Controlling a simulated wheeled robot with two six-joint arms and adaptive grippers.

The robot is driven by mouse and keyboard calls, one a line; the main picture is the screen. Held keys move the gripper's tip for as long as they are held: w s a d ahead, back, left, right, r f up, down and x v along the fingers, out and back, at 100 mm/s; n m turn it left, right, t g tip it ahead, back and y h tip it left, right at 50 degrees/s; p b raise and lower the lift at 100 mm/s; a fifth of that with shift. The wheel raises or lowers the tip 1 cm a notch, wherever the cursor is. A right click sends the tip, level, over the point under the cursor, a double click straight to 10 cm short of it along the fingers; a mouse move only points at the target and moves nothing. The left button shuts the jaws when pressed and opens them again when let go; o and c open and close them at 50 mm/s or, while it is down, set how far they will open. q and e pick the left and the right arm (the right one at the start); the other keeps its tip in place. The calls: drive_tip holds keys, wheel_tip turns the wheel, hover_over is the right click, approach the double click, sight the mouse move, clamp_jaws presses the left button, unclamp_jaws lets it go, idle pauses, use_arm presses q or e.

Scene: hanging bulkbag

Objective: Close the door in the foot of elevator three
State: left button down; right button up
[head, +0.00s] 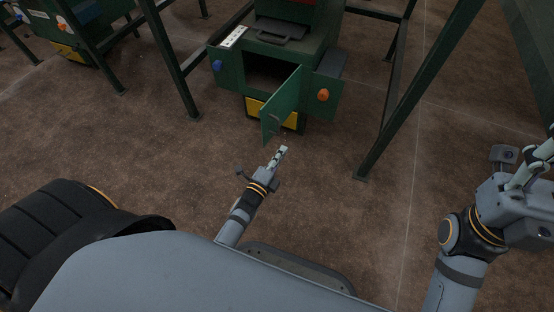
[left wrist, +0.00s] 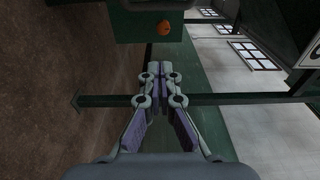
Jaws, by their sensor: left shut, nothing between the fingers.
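The foot of the green elevator (head: 327,60) stands ahead at the top centre of the head view. Its green door (head: 283,104) stands open, swung outward from the dark opening (head: 268,72) towards me. My left gripper (head: 281,153) is shut and empty, just below and in front of the door's lower edge, apparently apart from it. In the left wrist view its fingertips (left wrist: 162,68) are together, pointing towards a green panel with an orange knob (left wrist: 164,28). My right gripper (head: 535,165) is at the far right, partly cut off; its fingers are unclear.
An orange knob (head: 323,95) and a blue knob (head: 217,66) flank the opening; a yellow panel (head: 256,108) lies below it. Green steel legs (head: 176,68) stand left and another leg (head: 418,88) right. Brown floor (head: 150,150) is clear around my left gripper.

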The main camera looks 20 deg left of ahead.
sight(279, 136)
use_arm(q)
drive_tip(key=w+a, duration=0.1)
drive_tip(key=w, duration=0.1)
drive_tip(key=w+a+b, duration=0.1)
drive_tip(key=w, duration=0.1)
drive_tip(key=w+a+b, duration=0.1)
drive_tip(key=w, duration=0.1)
drive_tip(key=shift+w, duration=0.25)
